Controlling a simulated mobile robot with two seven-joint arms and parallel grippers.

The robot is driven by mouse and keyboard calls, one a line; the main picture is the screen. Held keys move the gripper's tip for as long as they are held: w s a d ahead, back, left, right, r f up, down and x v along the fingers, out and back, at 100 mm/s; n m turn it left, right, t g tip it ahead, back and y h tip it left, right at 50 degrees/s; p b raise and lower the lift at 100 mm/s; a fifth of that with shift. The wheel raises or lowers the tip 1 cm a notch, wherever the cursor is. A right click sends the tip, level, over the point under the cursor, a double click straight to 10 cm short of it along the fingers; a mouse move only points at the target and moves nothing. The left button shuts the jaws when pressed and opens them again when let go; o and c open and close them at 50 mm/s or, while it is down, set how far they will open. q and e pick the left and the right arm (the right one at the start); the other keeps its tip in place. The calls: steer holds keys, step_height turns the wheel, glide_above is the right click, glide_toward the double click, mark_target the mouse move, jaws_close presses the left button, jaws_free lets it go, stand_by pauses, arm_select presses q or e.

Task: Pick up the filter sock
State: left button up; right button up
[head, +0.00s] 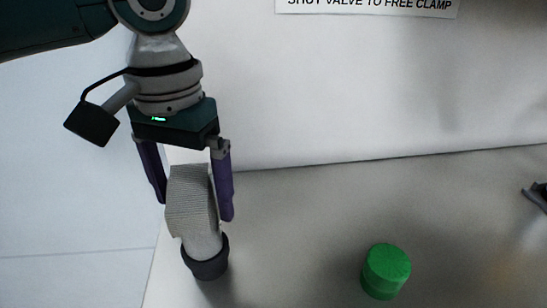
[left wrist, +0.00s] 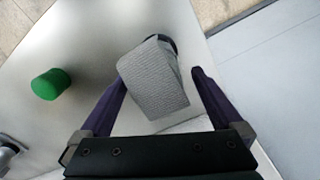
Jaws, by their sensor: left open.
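The filter sock (head: 191,200) is a grey ribbed sleeve in the head view. It stands upright, slightly tilted, above a dark round cup-like base (head: 207,261) near the left edge of the table. My left gripper (head: 195,212) points down with its two purple fingers on either side of the sock. The fingers are open, and a gap shows at the right finger. In the left wrist view the sock (left wrist: 156,80) lies between the open fingers (left wrist: 155,78), with part of the dark base behind it. My right gripper is not in view.
A green cylinder-shaped cap (head: 386,270) stands on the grey table (head: 300,220) to the right of the sock. A dark object (head: 537,194) shows at the right edge. A white wall with a sign (head: 368,6) rises behind. The table between sock and cap is clear.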

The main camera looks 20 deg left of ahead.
arm_select(q)
steer(key=f, duration=0.5)
steer(key=shift+s+d+f, duration=0.15)
steer(key=shift+s, duration=0.05)
steer(key=shift+c, duration=0.2)
steer(key=c, duration=1.5)
